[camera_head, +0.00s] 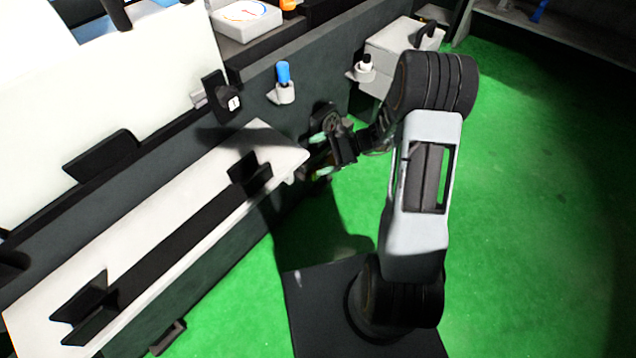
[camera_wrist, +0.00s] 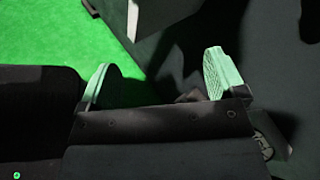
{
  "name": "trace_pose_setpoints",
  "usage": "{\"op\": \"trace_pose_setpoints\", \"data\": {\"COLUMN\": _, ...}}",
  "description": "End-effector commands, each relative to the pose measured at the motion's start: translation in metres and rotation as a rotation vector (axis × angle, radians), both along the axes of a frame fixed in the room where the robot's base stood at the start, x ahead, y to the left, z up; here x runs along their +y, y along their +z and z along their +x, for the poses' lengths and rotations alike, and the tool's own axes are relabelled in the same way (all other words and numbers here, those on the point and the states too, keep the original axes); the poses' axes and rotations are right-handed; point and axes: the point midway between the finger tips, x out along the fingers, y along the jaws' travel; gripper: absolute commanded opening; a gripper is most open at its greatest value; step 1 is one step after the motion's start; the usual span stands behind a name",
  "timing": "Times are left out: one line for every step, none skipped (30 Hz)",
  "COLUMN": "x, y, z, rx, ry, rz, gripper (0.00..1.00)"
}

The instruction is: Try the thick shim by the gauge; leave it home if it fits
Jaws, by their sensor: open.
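My gripper (camera_head: 319,155) is open beside the dark front of the machine, just right of the end of the pale ledge. Its two pale green fingertips stand apart. In the wrist view the gripper (camera_wrist: 161,80) shows nothing held between the fingers. A white box with a round dial (camera_head: 246,18), marked in red and blue, sits on top of the machine at the upper middle; it may be the gauge. I cannot make out either shim for certain in either view.
A blue-topped item (camera_head: 283,73) and a white, dark-topped item (camera_head: 366,63) stand in small holders on the machine front. A pale ledge (camera_head: 215,160) with black brackets runs along the left. A grey box (camera_head: 385,45) is behind my arm. Green floor (camera_head: 540,220) is clear at right.

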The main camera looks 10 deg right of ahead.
Motion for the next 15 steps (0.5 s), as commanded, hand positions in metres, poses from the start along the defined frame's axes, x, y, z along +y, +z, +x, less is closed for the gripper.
{"op": "trace_pose_setpoints", "data": {"x": -0.011, "y": -0.054, "z": 0.012, "rx": 0.051, "ry": -0.097, "rz": 0.084, "gripper": 0.89}}
{"op": "trace_pose_setpoints", "data": {"x": -0.017, "y": -0.073, "z": 0.019, "rx": 0.072, "ry": -0.155, "rz": 0.132, "gripper": 0.89}}
{"op": "trace_pose_setpoints", "data": {"x": -0.026, "y": -0.098, "z": 0.027, "rx": 0.096, "ry": -0.232, "rz": 0.191, "gripper": 0.89}}
{"op": "trace_pose_setpoints", "data": {"x": -0.033, "y": -0.116, "z": 0.032, "rx": 0.111, "ry": -0.288, "rz": 0.233, "gripper": 0.89}}
{"op": "trace_pose_setpoints", "data": {"x": -0.04, "y": -0.134, "z": 0.037, "rx": 0.127, "ry": -0.343, "rz": 0.272, "gripper": 0.89}}
{"op": "trace_pose_setpoints", "data": {"x": -0.049, "y": -0.157, "z": 0.042, "rx": 0.143, "ry": -0.412, "rz": 0.32, "gripper": 0.89}}
{"op": "trace_pose_setpoints", "data": {"x": -0.056, "y": -0.173, "z": 0.044, "rx": 0.154, "ry": -0.461, "rz": 0.351, "gripper": 0.89}}
{"op": "trace_pose_setpoints", "data": {"x": -0.062, "y": -0.188, "z": 0.046, "rx": 0.163, "ry": -0.507, "rz": 0.381, "gripper": 0.89}}
{"op": "trace_pose_setpoints", "data": {"x": -0.071, "y": -0.208, "z": 0.048, "rx": 0.173, "ry": -0.566, "rz": 0.416, "gripper": 0.89}}
{"op": "trace_pose_setpoints", "data": {"x": -0.076, "y": -0.221, "z": 0.049, "rx": 0.179, "ry": -0.605, "rz": 0.44, "gripper": 0.89}}
{"op": "trace_pose_setpoints", "data": {"x": -0.081, "y": -0.233, "z": 0.049, "rx": 0.185, "ry": -0.642, "rz": 0.46, "gripper": 0.89}}
{"op": "trace_pose_setpoints", "data": {"x": -0.088, "y": -0.247, "z": 0.05, "rx": 0.19, "ry": -0.685, "rz": 0.485, "gripper": 0.89}}
{"op": "trace_pose_setpoints", "data": {"x": -0.092, "y": -0.257, "z": 0.049, "rx": 0.193, "ry": -0.715, "rz": 0.5, "gripper": 0.89}}
{"op": "trace_pose_setpoints", "data": {"x": -0.096, "y": -0.265, "z": 0.049, "rx": 0.197, "ry": -0.742, "rz": 0.514, "gripper": 0.89}}
{"op": "trace_pose_setpoints", "data": {"x": -0.1, "y": -0.274, "z": 0.048, "rx": 0.2, "ry": -0.771, "rz": 0.528, "gripper": 0.89}}
